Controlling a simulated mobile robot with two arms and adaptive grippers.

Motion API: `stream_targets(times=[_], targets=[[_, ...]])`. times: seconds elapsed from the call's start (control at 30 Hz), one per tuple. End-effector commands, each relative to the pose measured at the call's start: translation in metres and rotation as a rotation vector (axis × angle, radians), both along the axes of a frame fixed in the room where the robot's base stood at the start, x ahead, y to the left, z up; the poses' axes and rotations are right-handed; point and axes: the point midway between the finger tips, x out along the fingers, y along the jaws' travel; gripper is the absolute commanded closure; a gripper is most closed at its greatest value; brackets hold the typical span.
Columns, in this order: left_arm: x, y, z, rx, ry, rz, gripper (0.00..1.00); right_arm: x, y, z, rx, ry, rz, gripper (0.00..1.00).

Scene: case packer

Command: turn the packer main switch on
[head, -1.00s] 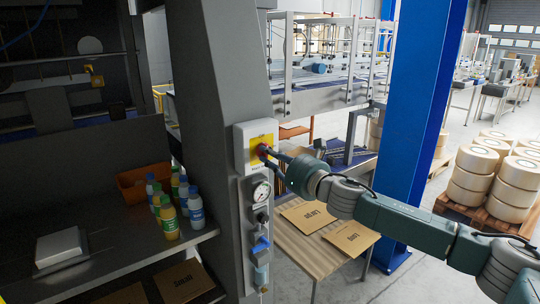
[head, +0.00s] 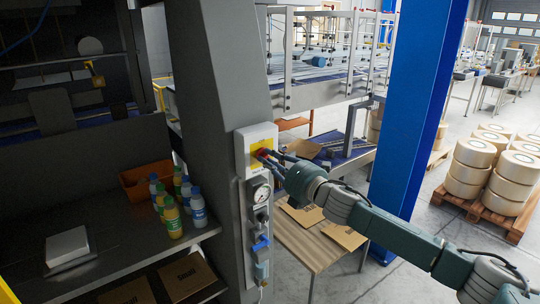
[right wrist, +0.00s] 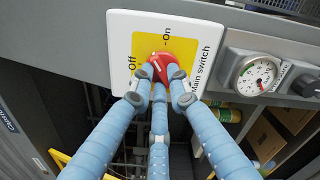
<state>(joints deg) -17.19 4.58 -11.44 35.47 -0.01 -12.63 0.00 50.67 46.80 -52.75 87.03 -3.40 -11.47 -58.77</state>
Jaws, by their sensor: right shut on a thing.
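The packer main switch (head: 246,150) is a white plate with a yellow square on the front of the grey machine column. In the right wrist view its red knob (right wrist: 172,71) sits on the yellow square (right wrist: 184,46), with "Off" printed at the left and "On" at the top. My right gripper (right wrist: 160,88) has its blue fingers closed around the knob, which they partly cover. I cannot tell exactly which mark the knob points at. In the head view the right gripper (head: 268,156) reaches the switch from the right. My left gripper is out of view.
Bottles (head: 172,218) and an orange bin (head: 135,183) stand on the shelf at left. A blue pillar (head: 405,120) rises behind my right arm.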

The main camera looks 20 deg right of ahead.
Motion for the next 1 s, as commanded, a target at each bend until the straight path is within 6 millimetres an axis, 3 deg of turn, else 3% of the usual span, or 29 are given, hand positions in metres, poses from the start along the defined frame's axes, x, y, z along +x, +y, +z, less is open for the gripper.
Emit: stream_targets(times=[0.5,1.0], targets=[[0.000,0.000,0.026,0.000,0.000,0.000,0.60,0.001,-0.001,0.003,0.423,0.154,0.000,1.00],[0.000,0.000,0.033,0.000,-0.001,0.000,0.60,0.001,-0.001,0.003,0.594,0.215,0.002,1.00]])
